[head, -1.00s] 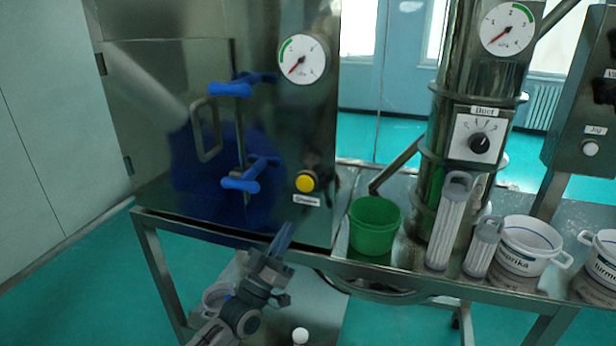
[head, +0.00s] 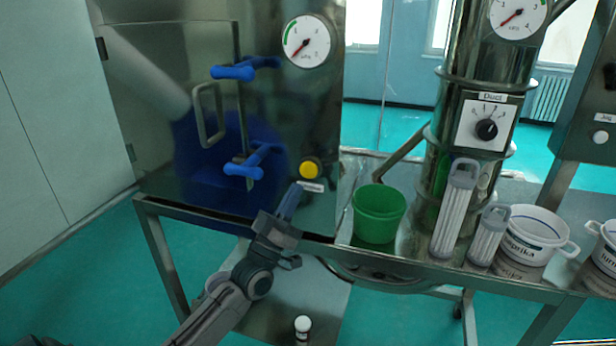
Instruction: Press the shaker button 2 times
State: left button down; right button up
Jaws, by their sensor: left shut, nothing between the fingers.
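The yellow shaker button (head: 310,168) sits on the lower right of the steel cabinet front, with a small label below it. My left gripper (head: 290,200) is just below and to the left of the button, with its blue fingers together and pointing up at it. The gripper is shut and empty. I see a small gap between the fingertips and the button in the picture; the depth between them is hard to tell. My right gripper is not in view.
Two blue clamp handles (head: 234,72) and a door handle (head: 207,115) stick out of the cabinet. Right of it on the steel table stand a green bucket (head: 379,213), cylindrical filters (head: 455,209) and a white paprika pot (head: 531,236). A white-capped item (head: 302,324) is low down.

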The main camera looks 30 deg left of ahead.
aim_at(311, 164)
pick_arm(q)
jog(key=shift+w+a+b, duration=0.2)
jog(key=shift+w+b, duration=0.25)
jog(key=shift+w, duration=0.45)
jog(key=shift+w+a+b, duration=0.25)
jog(key=shift+w+b, duration=0.25)
jog(key=shift+w, duration=0.35)
jog(key=shift+w+a+b, duration=0.2)
jog(key=shift+w+b, duration=0.25)
jog(key=shift+w, duration=0.45)
jog(key=shift+w, duration=0.15)
jog(key=shift+w+a, duration=0.1)
jog(key=shift+w, duration=0.15)
